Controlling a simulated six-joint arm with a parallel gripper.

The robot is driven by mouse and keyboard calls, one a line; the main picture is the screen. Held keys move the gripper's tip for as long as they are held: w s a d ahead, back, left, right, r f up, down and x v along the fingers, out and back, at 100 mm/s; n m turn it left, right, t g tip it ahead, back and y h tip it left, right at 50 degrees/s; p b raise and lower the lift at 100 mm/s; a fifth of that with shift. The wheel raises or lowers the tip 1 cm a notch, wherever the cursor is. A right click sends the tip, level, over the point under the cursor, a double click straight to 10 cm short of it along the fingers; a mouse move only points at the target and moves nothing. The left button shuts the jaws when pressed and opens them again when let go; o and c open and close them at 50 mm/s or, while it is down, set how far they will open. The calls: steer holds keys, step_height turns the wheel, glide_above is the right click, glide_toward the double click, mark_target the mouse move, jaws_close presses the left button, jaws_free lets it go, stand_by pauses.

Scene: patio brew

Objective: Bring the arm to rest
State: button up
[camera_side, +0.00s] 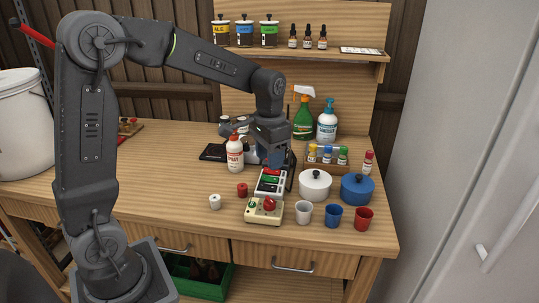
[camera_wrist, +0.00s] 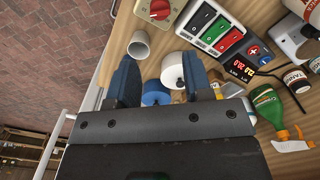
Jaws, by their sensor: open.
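My gripper (camera_side: 272,160) is at the end of my arm, pointing down above the workbench (camera_side: 160,160), just behind the switch box (camera_side: 270,184) in the side view. In the wrist view my gripper (camera_wrist: 160,78) has its two dark blue fingers spread apart, with nothing held between them. The white pot (camera_wrist: 173,72) and blue pot (camera_wrist: 156,94) show beyond the fingers, well below. The switch box (camera_wrist: 222,40) with black, green and red switches lies to their right in that view. Whether the fingers touch anything in the side view is hard to tell.
A cream box with a red knob (camera_side: 264,211), a white cup (camera_side: 304,213), a blue cup (camera_side: 334,216) and a red cup (camera_side: 363,218) stand near the front. A white-and-red bottle (camera_side: 235,155) and a green spray bottle (camera_side: 302,118) stand close by. The bench's left-middle is clear.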

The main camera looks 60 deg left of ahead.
steer(key=shift+r, duration=0.1)
steer(key=s+d+r+t, duration=0.2)
steer(key=s+d+r, duration=0.1)
steer(key=s, duration=0.6)
steer(key=s+d+r+t, duration=0.2)
steer(key=s+d+t, duration=0.1)
steer(key=s, duration=0.6)
steer(key=shift+s+d+r+n+t, duration=0.3)
steer(key=shift+s+d+r+n, duration=0.1)
steer(key=shift+d, duration=0.3)
steer(key=shift+w, duration=0.1)
steer(key=shift+c, duration=0.3)
